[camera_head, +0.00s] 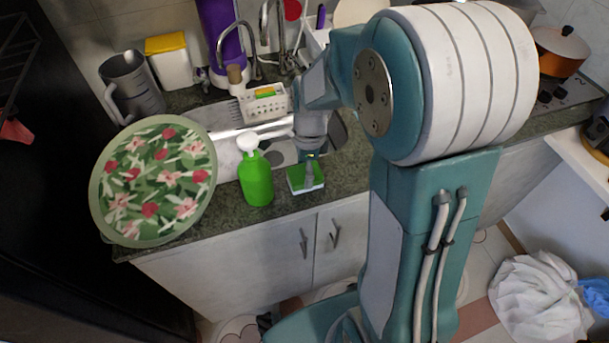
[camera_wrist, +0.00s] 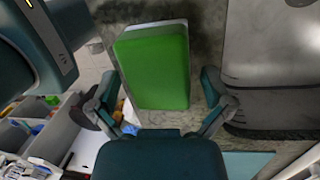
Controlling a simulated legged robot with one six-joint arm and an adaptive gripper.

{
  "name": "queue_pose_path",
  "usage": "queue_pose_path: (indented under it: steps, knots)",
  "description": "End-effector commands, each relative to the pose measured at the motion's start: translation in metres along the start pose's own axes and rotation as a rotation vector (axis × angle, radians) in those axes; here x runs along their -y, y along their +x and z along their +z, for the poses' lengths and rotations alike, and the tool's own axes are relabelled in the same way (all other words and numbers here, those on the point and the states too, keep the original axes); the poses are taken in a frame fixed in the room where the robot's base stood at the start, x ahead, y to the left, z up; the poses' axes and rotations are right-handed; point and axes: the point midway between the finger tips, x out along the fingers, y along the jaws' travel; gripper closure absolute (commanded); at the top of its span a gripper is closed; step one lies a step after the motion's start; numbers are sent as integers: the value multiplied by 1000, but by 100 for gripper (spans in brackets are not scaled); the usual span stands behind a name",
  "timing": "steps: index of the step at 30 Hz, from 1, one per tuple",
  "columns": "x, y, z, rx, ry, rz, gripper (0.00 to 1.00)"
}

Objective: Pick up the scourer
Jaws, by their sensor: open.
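The scourer (camera_head: 298,184) is a green block with a paler layer beneath, lying on the dark granite counter near its front edge, right of the green soap bottle. It also shows large in the wrist view (camera_wrist: 154,62), between and beyond my two fingers. My gripper (camera_wrist: 158,88) is open and empty, with one finger on each side of the scourer's near end. In the head view my gripper (camera_head: 309,170) is right above the scourer and hides part of it. I cannot tell whether either finger touches it.
A green soap bottle (camera_head: 257,180) with a white pump stands close left of the scourer. A round floral tray (camera_head: 153,182) leans further left. The sink (camera_head: 226,160) lies behind, with taps and a white caddy (camera_head: 262,105). Counter to the right is partly hidden by my arm.

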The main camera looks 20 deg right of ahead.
Motion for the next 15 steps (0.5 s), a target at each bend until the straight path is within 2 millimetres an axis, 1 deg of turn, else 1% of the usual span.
queue_pose_path:
  steps: [1, 3, 9, 10, 12, 13, 15]
  knots:
    - [0, 5, 0, 0, 0, 0, 0]
    - [0, 8, 0, 0, 0, -1, 0]
    - [0, 8, 0, 0, 0, -2, 0]
    - [0, 8, 0, 0, 0, -2, 9]
    - [0, 8, 0, 0, 0, -2, 34]
    - [0, 8, 0, 0, 0, -2, 39]
    - [0, 8, 0, 0, 0, -2, 41]
